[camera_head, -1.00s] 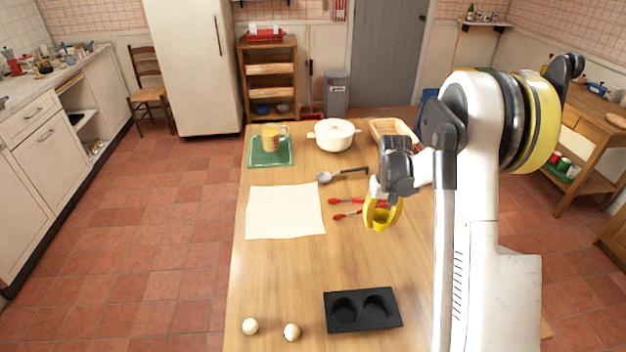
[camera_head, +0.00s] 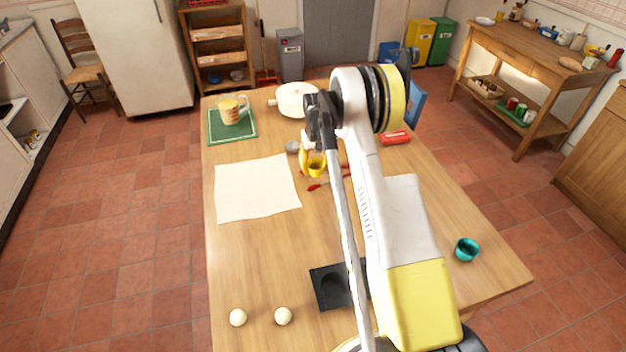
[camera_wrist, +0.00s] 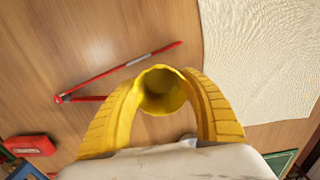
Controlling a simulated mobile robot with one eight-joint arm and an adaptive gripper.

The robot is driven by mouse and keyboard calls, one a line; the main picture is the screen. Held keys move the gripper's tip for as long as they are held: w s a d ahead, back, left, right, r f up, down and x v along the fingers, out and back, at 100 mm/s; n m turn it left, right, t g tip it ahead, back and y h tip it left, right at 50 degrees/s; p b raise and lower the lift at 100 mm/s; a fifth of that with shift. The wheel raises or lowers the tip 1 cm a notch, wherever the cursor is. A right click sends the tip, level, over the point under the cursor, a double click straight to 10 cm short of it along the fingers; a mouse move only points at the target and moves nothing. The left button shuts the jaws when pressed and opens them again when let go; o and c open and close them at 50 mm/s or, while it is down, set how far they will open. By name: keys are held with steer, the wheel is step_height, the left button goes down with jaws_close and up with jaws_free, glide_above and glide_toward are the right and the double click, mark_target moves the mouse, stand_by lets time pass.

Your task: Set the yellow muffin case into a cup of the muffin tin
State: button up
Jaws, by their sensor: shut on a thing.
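The yellow muffin case (camera_head: 317,168) is held between the yellow fingers of my gripper (camera_head: 312,166), above the middle of the table. In the wrist view the case (camera_wrist: 161,90) shows its open mouth, with a finger of my gripper (camera_wrist: 162,104) on each side. The black muffin tin (camera_head: 330,287) lies near the table's front edge, well nearer than my gripper. One cup shows; my arm hides the tin's right part.
A white cloth (camera_head: 255,188) lies left of my gripper. Red-handled tongs (camera_head: 318,186) lie below it. Two pale balls (camera_head: 238,317) sit left of the tin. A teal cup (camera_head: 466,249) stands at right. A mug (camera_head: 231,110) stands on a green mat (camera_head: 213,128).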

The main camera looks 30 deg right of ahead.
mark_target(313, 182)
steer(key=shift+w+a+f, duration=0.35)
steer(key=shift+f, duration=0.1)
steer(key=shift+f+b, duration=0.75)
steer(key=shift+f, duration=1.05)
steer(key=shift+f, duration=0.1)
steer(key=o, duration=0.9)
